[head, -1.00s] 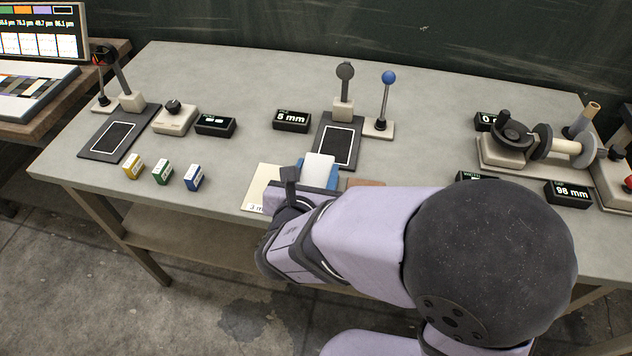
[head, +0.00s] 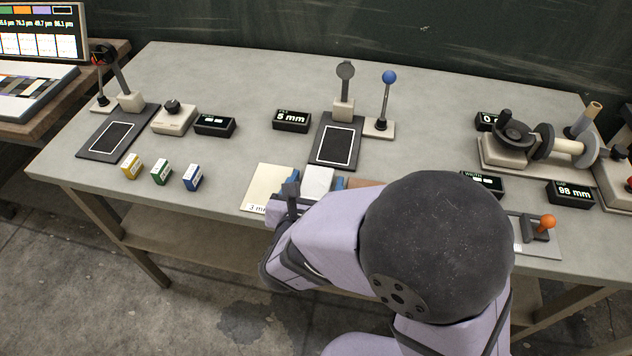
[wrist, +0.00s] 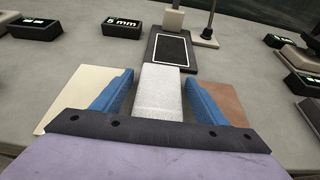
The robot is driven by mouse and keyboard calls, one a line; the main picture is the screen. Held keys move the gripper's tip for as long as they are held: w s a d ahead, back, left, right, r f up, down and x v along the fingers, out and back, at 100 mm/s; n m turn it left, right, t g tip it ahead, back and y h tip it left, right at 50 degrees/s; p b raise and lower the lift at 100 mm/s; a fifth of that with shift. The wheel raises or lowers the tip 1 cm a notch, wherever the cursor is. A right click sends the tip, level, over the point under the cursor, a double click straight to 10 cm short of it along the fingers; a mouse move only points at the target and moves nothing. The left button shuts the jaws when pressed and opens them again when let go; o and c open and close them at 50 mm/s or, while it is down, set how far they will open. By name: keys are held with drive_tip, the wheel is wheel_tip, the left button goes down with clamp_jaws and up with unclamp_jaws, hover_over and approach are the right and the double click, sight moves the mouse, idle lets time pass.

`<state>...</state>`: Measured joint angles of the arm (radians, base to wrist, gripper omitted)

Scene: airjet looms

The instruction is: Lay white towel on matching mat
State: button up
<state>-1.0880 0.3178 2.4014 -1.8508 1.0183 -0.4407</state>
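The white towel (wrist: 160,92) is a pale, flat-topped piece between the two blue fingers of my gripper (wrist: 159,90). It also shows in the head view (head: 318,182), near the table's front edge. My gripper is open around it, with a narrow gap on each side. The towel lies between a cream mat (wrist: 82,92) on the left and a brown mat (wrist: 222,98) on the right. Whether a white mat lies beneath it is hidden by the towel and my gripper. In the head view the cream mat (head: 263,184) carries a "3 mm" label, and my arm covers most of the brown one.
A dark framed plate (head: 336,143) lies just behind the towel, with a post (head: 344,100) and a blue-knobbed lever (head: 386,100). Small yellow, green and blue boxes (head: 162,172) stand to the left. A crank device (head: 520,140) stands to the right. Table between boxes and cream mat is clear.

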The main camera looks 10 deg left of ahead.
drive_tip(key=shift+r, duration=0.2)
drive_tip(key=v, duration=1.2)
drive_tip(key=shift+p, duration=0.45)
drive_tip(key=shift+d, duration=0.1)
drive_tip(key=d+m+g+h, duration=0.1)
drive_tip(key=d, duration=0.1)
drive_tip(key=w+d+m+h+p, duration=0.1)
drive_tip(key=d+m, duration=0.1)
drive_tip(key=d, duration=0.1)
drive_tip(key=w+d+f+m+g+h+p, duration=0.1)
drive_tip(key=d+m, duration=0.1)
drive_tip(key=d, duration=0.1)
drive_tip(key=shift+w+d+g+h, duration=0.15)
drive_tip(key=shift+g+h, duration=0.15)
drive_tip(key=shift+h, duration=0.1)
drive_tip(key=s+d+m+g+y+p, duration=0.2)
drive_tip(key=d+m+g+p, duration=0.2)
drive_tip(key=d+m, duration=0.4)
drive_tip(key=s+d+m+g+y+p, duration=0.1)
drive_tip(key=s+d+m+g+p, duration=0.2)
drive_tip(key=m, duration=2)
drive_tip(key=d+g+p, duration=0.1)
drive_tip(key=d+g, duration=0.3)
drive_tip(key=d, duration=0.1)
drive_tip(key=shift+s+d+r+y+p, duration=0.25)
drive_tip(key=shift+d+r+y+p, duration=0.05)
drive_tip(key=shift+y+p, duration=0.1)
